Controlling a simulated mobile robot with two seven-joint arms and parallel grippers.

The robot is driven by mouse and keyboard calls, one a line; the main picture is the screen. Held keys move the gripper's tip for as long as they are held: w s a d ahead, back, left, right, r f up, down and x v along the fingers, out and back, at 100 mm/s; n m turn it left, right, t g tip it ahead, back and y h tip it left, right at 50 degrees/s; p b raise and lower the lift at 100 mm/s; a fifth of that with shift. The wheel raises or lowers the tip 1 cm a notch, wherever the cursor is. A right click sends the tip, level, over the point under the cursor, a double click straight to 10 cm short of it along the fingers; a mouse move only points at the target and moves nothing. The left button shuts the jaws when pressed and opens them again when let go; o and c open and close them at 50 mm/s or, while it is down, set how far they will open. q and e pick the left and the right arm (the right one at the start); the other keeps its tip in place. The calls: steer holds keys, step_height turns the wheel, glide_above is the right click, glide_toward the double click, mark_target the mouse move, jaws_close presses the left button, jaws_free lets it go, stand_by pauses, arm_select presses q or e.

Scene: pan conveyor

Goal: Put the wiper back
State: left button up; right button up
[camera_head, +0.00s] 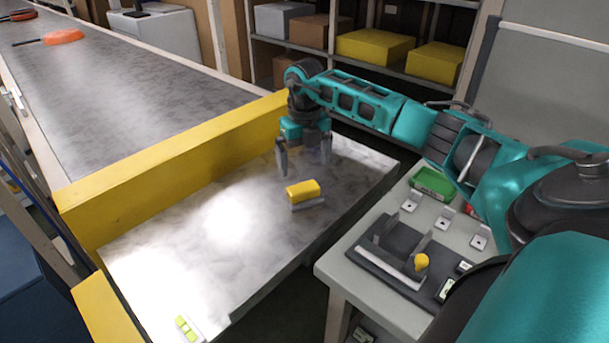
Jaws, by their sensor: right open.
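A yellow block with a thin grey base (304,193), which looks like the wiper, rests on the shiny metal table (190,245). My right gripper (305,172) points down just behind it, with its two fingers spread and nothing between them. The gripper appears apart from the wiper. A dark grey holder (378,262) with light upright brackets sits on the side table at the right. My left gripper is not in view.
A yellow barrier (160,165) separates the metal table from the conveyor (130,80), which carries an orange pan (63,36). A green tray (432,182) and small brackets (442,218) sit on the side table (340,272). A gap separates the tables.

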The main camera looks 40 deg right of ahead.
steer(key=shift+r, duration=1.55)
